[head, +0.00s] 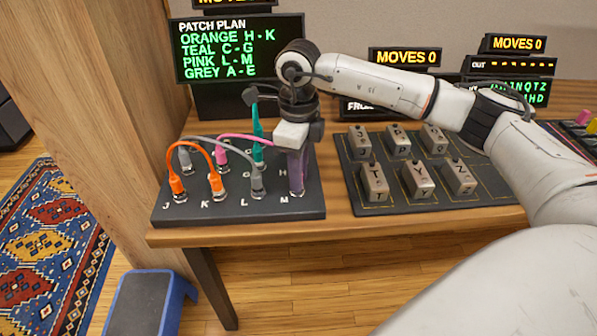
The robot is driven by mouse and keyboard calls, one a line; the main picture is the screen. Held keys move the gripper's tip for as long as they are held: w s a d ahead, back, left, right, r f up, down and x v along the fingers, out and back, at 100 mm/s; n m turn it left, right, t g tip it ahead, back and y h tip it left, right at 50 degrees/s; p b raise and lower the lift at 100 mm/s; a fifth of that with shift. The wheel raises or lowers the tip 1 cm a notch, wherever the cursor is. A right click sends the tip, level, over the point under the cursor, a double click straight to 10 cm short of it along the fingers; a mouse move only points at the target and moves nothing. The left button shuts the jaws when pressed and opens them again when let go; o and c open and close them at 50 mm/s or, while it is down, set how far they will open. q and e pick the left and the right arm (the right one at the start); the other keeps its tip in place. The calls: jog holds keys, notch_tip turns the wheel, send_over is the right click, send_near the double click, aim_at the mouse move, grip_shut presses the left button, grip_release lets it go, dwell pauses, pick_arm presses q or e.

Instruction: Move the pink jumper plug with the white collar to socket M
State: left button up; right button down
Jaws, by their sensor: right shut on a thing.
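The dark patch board (235,214) stands on the wooden table, with letters J, K, L and M along its front row. My right gripper (297,172) is over the front right corner, at socket M, pointing down. It is shut on the pink jumper's end, which its fingers mostly hide; a pale ring shows low at the socket. I cannot tell whether the plug is fully seated. The pink cable (250,138) runs left from the gripper to a pink plug (221,157) in a back row. My left gripper is not in view.
Orange plugs (177,186) stand at J and K, and a grey plug (258,184) at L. A teal plug (258,152) stands behind, close to my gripper. The patch plan display (238,48) is behind the board. A tray of lettered blocks (420,180) is on the right.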

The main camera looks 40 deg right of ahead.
jog(key=c, duration=1.6)
grip_release()
notch_tip(320, 180, up, 10)
jog(key=shift+r, duration=0.2)
